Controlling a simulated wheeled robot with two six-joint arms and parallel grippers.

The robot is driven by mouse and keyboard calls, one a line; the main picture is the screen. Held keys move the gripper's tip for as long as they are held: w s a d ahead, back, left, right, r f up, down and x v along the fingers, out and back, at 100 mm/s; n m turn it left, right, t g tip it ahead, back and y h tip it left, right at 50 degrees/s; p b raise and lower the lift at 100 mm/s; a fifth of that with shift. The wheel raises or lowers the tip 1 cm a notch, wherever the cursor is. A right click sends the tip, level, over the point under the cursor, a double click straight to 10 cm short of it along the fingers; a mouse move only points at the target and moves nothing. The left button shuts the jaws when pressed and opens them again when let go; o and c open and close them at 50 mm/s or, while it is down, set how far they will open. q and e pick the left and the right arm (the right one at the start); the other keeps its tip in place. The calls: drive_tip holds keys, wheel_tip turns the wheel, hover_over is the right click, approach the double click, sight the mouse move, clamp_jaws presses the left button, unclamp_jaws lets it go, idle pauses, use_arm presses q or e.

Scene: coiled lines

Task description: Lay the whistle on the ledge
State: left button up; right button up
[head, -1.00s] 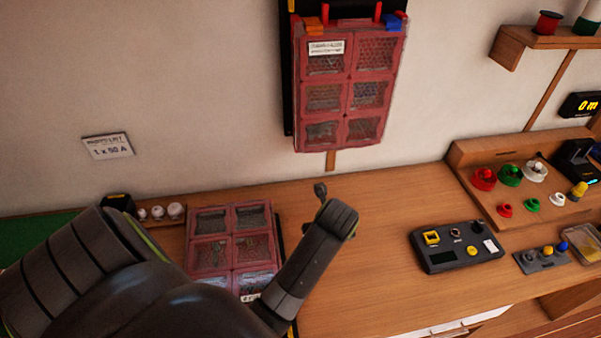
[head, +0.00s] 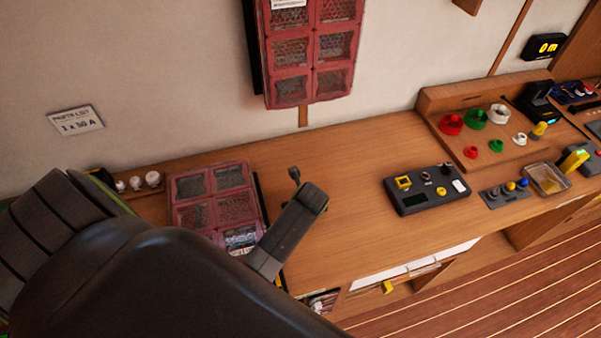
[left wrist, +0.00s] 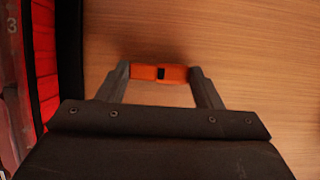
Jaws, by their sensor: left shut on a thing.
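The whistle (left wrist: 160,73) is a small orange block with a dark slot, seen in the left wrist view. My left gripper (left wrist: 159,74) is shut on it, with a grey finger at each end, above the wooden bench top. In the head view my left gripper (head: 294,175) is mostly hidden behind my wrist link, just right of the red case on the bench, and the whistle cannot be made out. A wooden wall shelf (head: 466,4) barely shows at the top edge. I cannot tell whether it is the ledge. My right gripper is not in view.
A red compartment case (head: 213,192) lies on the bench left of my wrist. Another (head: 310,52) hangs on the wall. A black control box (head: 426,189) and a wooden board (head: 432,108) with coloured spools stand right. The bench between is clear.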

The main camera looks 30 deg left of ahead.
use_arm(q)
drive_tip(key=o, duration=0.6)
drive_tip(key=shift+f, duration=0.15)
drive_tip(key=o, duration=0.4)
